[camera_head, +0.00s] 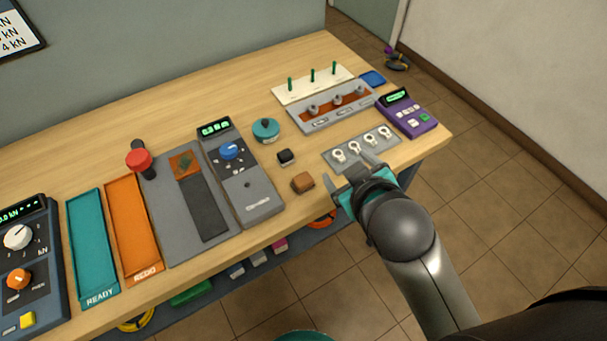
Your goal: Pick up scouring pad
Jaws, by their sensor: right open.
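I cannot tell for sure which thing is the scouring pad. A small brown block (303,183) lies near the table's front edge, and a smaller black block (285,157) lies just behind it. My right gripper (350,170) is open and empty. It is at the front edge of the table, to the right of the brown block and apart from it in the picture, in front of a grey plate with several white pieces (358,149). My left gripper is not in view.
The wooden table (110,133) holds a teal tray (92,245), an orange tray (133,228), a meter with a blue knob (262,200), a teal round container (265,129), a peg board (290,93) and a purple device (411,117). Floor is clear at right.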

